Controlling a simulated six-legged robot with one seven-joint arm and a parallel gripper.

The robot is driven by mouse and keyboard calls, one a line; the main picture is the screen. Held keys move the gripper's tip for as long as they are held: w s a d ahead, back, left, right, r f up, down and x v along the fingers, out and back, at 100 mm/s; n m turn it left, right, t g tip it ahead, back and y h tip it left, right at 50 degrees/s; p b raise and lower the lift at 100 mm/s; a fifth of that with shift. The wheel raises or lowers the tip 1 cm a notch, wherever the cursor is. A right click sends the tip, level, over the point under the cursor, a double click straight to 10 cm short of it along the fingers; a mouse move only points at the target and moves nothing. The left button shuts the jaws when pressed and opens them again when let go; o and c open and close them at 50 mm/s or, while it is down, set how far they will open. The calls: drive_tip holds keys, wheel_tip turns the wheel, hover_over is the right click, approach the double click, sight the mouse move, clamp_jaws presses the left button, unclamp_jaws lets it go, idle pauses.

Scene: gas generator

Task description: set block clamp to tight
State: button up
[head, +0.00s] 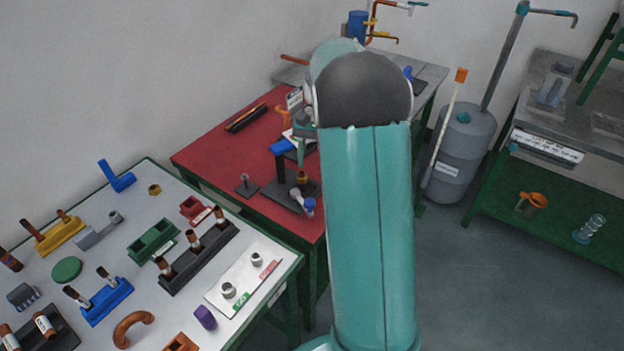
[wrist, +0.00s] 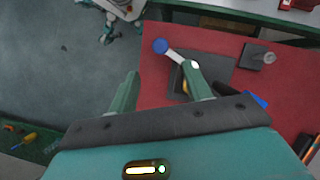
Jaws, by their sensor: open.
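A fixture that looks like the block clamp sits on the red table: a dark base plate (head: 284,194) with a brass-coloured part and a pale lever ending in a blue knob (head: 308,205). In the wrist view the dark plate (wrist: 208,68) lies beyond my gripper (wrist: 160,80), and the blue knob (wrist: 160,46) shows ahead of the gap between the fingers. The right fingertip overlaps the lever's inner end; I cannot tell whether they touch. My gripper is open with nothing between its fingers. Its right finger hides part of the fixture. The head view mostly hides the gripper behind my arm.
A white table (head: 85,190) with several coloured fixtures stands in front. A grey tank (head: 464,150) and a green-framed bench are at right, with open floor between.

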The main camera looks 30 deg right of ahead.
drive_tip(key=shift+v, duration=1.7)
drive_tip(key=shift+f, duration=0.1)
drive_tip(key=s+a+r+n+t+h, duration=0.1)
drive_tip(key=s+a+r+n+t, duration=0.1)
drive_tip(key=s+a+r, duration=0.4)
drive_tip(key=s+a+r+n+t+h, duration=0.1)
drive_tip(key=s+a+r+n+t, duration=0.2)
drive_tip(key=a, duration=0.4)
drive_tip(key=s+a+n+t+h, duration=0.1)
drive_tip(key=s+a+n+t, duration=0.2)
drive_tip(key=s+a, duration=0.5)
drive_tip(key=shift+s+a+n+t, duration=0.35)
drive_tip(key=shift+s+n, duration=0.25)
drive_tip(key=shift+s, duration=1.45)
